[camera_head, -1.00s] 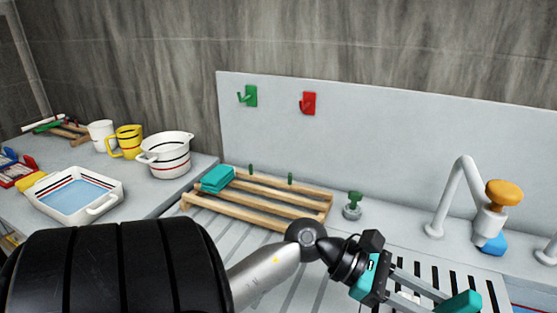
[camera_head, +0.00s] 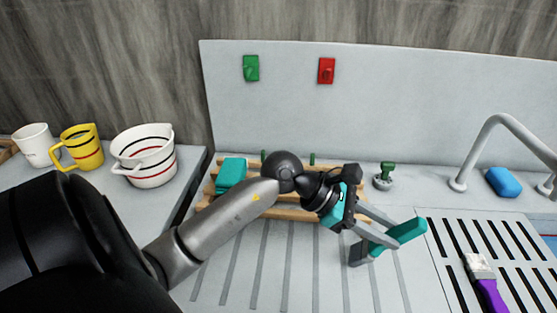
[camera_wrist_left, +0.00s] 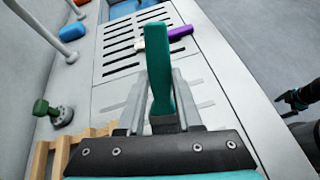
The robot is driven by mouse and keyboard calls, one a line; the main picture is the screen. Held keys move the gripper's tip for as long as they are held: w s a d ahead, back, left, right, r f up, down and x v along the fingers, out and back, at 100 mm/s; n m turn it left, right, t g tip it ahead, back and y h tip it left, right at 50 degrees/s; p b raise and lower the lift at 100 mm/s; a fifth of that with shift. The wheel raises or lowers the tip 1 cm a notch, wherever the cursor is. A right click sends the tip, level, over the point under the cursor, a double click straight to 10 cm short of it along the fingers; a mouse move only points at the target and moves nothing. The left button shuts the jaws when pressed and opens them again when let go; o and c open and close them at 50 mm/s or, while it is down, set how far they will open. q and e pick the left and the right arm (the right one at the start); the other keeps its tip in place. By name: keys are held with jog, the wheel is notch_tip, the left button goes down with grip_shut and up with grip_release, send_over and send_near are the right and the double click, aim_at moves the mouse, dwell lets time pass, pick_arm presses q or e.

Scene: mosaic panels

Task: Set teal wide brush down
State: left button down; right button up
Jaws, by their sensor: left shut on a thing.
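My left gripper (camera_head: 376,238) is shut on the teal wide brush (camera_head: 404,231) over the right end of the grooved drainboard. In the left wrist view the brush (camera_wrist_left: 161,70) stands out between the two fingers (camera_wrist_left: 165,125), pointing away from the wrist. I cannot tell whether it touches the surface below; its gripped part is partly hidden. My right gripper is not in the head view. A dark part of what seems to be my right arm (camera_wrist_left: 300,98) shows at the right edge of the left wrist view, too small to read its jaws.
A slotted panel (camera_head: 447,262) lies to the right, with a purple brush (camera_head: 490,294) on it. Behind are a wooden rack (camera_head: 290,212) with a teal block (camera_head: 231,175), a green-topped stopper (camera_head: 385,176), a faucet (camera_head: 470,150) and a blue sponge (camera_head: 503,181). The drainboard (camera_head: 290,270) looks clear.

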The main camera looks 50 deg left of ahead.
pick_arm(q)
jog(key=w+a+r+n+g+y+p, duration=0.1)
jog(key=w+a+r+n+y, duration=0.1)
jog(key=w+a+n+y, duration=0.4)
jog(key=w+a+r+n+g+y, duration=0.1)
jog(key=w+a+n+y, duration=0.1)
jog(key=a+n+y, duration=0.35)
jog(key=s+a+r+n+g+h+p, duration=0.1)
jog(key=a+r+n+g, duration=0.1)
jog(key=a+r+n, duration=0.5)
jog(key=s+a+r+n+g, duration=0.1)
jog(key=a+r+n+g, duration=0.25)
jog(key=a, duration=0.75)
jog(key=shift+m+t, duration=0.35)
jog(key=shift+m, duration=0.15)
jog(key=f, duration=0.5)
jog(key=f+b, duration=0.1)
jog(key=f, duration=0.8)
jog(key=shift+a+f+b, duration=0.25)
jog(key=shift+f+b, duration=0.35)
jog(key=shift+f, duration=2.35)
